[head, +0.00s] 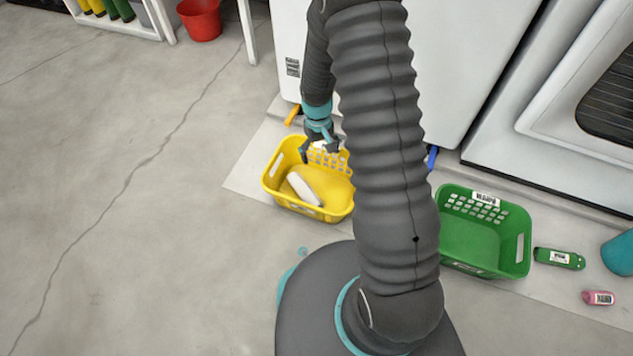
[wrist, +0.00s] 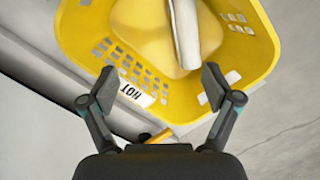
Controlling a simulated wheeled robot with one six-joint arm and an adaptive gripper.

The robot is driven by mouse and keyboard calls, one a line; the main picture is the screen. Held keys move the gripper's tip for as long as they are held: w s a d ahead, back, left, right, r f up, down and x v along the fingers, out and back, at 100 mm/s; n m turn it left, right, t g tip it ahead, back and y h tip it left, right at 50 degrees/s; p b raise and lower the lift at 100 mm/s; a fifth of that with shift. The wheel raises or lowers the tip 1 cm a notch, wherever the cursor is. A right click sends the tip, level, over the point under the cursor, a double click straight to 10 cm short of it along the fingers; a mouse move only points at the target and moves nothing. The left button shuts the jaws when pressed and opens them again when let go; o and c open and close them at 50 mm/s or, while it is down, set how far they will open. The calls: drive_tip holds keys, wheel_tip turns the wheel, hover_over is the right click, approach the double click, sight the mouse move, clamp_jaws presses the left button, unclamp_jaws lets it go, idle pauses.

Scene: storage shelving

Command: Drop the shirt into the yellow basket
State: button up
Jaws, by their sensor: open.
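The yellow basket (head: 283,200) stands on the floor left of my arm in the head view. A white rolled or folded bundle, likely the shirt (head: 303,188), lies inside it, slanted against the basket's inner side. In the wrist view the basket (wrist: 80,30) fills the upper part, and the white bundle (wrist: 186,30) shows in it at the top edge. My gripper (head: 318,150) is above the basket's back rim. Its two fingers are spread apart with nothing between them, as the wrist view (wrist: 160,90) also shows.
A green basket (head: 523,240) stands right of my arm, with a green bottle (head: 558,258), a pink bottle (head: 598,298) and a teal object (head: 620,253) beside it. White appliances (head: 480,60) stand behind the baskets. A red bucket (head: 201,20) is at the back left. The left floor is clear.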

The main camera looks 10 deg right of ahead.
wheel_tip(320, 180, up, 12)
drive_tip(key=w, duration=0.1)
drive_tip(key=shift+w+f, duration=0.2)
drive_tip(key=shift+w, duration=0.05)
drive_tip(key=shift+a, duration=0.1)
idle(0.4)
